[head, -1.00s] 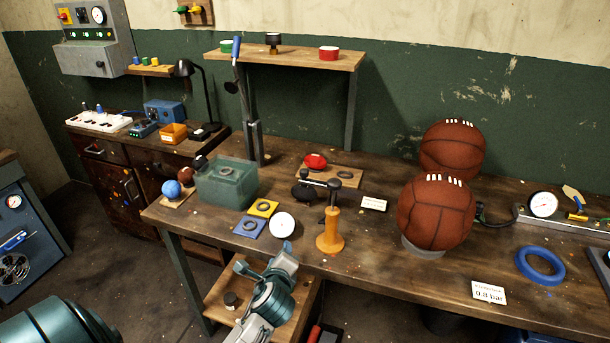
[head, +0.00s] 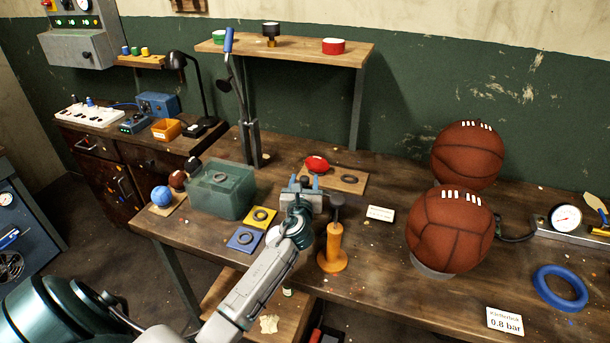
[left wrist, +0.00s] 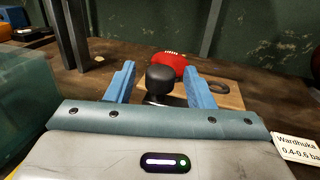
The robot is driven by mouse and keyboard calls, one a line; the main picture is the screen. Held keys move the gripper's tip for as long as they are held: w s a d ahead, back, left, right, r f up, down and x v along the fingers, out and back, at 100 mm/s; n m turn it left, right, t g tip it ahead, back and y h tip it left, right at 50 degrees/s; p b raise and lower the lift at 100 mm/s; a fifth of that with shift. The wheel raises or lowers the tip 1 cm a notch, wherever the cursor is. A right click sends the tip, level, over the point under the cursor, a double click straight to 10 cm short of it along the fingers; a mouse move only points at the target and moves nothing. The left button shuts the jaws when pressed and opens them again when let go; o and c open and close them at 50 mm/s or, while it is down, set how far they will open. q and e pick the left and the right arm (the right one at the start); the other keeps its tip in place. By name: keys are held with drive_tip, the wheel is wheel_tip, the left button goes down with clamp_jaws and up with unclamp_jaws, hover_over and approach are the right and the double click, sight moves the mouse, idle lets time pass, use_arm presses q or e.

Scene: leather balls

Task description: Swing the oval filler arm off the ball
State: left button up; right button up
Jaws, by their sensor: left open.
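A black round knob (left wrist: 161,79) on a dark stem, apparently part of the filler arm, stands between the two blue fingers of my left gripper (head: 304,184) in the left wrist view. The fingers are open, with gaps either side of the knob. In the head view my gripper hides the knob and most of what carries it. A red oval ball (head: 317,164) lies on a wooden board (head: 350,187) just behind; it also shows behind the knob in the left wrist view (left wrist: 170,64). I cannot tell whether the arm touches the ball. My right gripper is not in view.
An orange post (head: 333,250) with a black top stands right beside my left gripper. A greenish translucent box (head: 222,190) is to its left, with yellow and blue pads in front. Large brown balls (head: 450,230) stand to the right. A shelf (head: 290,48) rises behind.

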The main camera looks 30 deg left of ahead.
use_arm(q)
drive_tip(key=shift+x, duration=1)
drive_tip(key=shift+w+a+r, duration=0.1)
drive_tip(key=shift+w, duration=0.05)
drive_tip(key=shift+a, duration=0.1)
drive_tip(key=shift+c, duration=0.9)
drive_tip(key=c, duration=0.3)
clamp_jaws()
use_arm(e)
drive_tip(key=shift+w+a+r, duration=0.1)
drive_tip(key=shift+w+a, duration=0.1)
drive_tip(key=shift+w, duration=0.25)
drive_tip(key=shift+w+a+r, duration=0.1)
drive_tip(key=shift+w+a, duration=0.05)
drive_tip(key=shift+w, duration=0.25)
use_arm(q)
drive_tip(key=shift+w, duration=0.15)
